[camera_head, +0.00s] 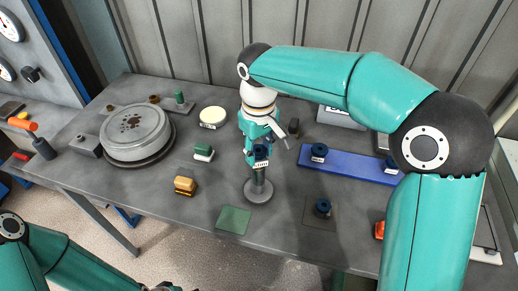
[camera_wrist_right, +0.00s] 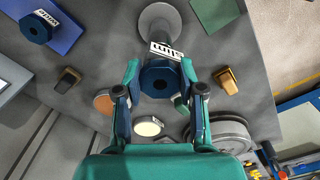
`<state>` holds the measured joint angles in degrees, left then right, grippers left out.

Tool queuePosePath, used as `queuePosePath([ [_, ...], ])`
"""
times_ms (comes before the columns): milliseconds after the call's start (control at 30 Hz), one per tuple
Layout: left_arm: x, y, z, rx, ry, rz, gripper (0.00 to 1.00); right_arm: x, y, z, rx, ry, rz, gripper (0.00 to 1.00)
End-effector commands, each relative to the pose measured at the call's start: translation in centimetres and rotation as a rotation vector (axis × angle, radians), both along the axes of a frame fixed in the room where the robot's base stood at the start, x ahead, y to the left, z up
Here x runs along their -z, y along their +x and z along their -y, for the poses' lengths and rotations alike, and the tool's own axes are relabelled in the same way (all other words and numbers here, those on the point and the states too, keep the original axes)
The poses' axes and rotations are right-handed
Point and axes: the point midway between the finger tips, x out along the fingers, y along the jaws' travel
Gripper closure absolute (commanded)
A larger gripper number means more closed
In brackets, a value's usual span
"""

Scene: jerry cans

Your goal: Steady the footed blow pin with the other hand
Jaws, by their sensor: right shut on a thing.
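The footed blow pin (camera_head: 259,190) has a round grey foot, a dark stem, a white label and a dark blue hexagonal head. It stands about upright near the middle of the grey table, its foot at the tabletop. My right gripper (camera_head: 259,143) comes down over it from above and is shut on its head. In the right wrist view the head of the pin (camera_wrist_right: 160,80) sits between the two fingers of the gripper (camera_wrist_right: 160,72). My left gripper (camera_head: 165,288) barely shows at the bottom edge, away from the pin; its fingers are mostly cut off.
A green mat (camera_head: 233,220) lies just in front of the pin. A tan block (camera_head: 185,186) and a green-and-white block (camera_head: 203,153) lie to the left. A blue board (camera_head: 345,165) carries dark knobbed parts. Another knobbed part (camera_head: 323,207) stands front right. A grey drum (camera_head: 135,130) stands far left.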

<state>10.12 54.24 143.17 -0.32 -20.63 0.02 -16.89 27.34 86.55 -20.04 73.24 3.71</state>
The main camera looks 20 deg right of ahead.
Motion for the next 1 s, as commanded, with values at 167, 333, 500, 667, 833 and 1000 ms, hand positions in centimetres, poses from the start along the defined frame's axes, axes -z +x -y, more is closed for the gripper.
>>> queuePosePath([
  [167,0.36,0.00,0.00,0.000,0.000,0.000,0.36,0.51,-0.03,0.11,0.002,0.000,-0.001,0.92],
  [333,0.63,0.01,0.00,0.000,0.000,0.000,0.36,0.88,-0.04,0.11,0.001,0.000,-0.001,0.92],
  [500,0.50,0.00,0.00,0.000,0.000,0.000,0.36,0.75,-0.02,0.09,0.001,0.000,0.000,0.58],
  [667,0.50,0.00,0.00,0.000,0.000,0.000,0.36,0.74,-0.02,0.09,0.001,0.000,0.000,0.32],
  [833,0.50,0.01,0.00,0.000,0.000,0.000,0.36,0.74,-0.02,0.08,0.001,0.000,0.000,0.32],
  [1000,0.46,0.01,-0.01,0.000,0.000,0.000,0.36,0.59,0.00,0.07,0.001,0.000,0.000,0.32],
])
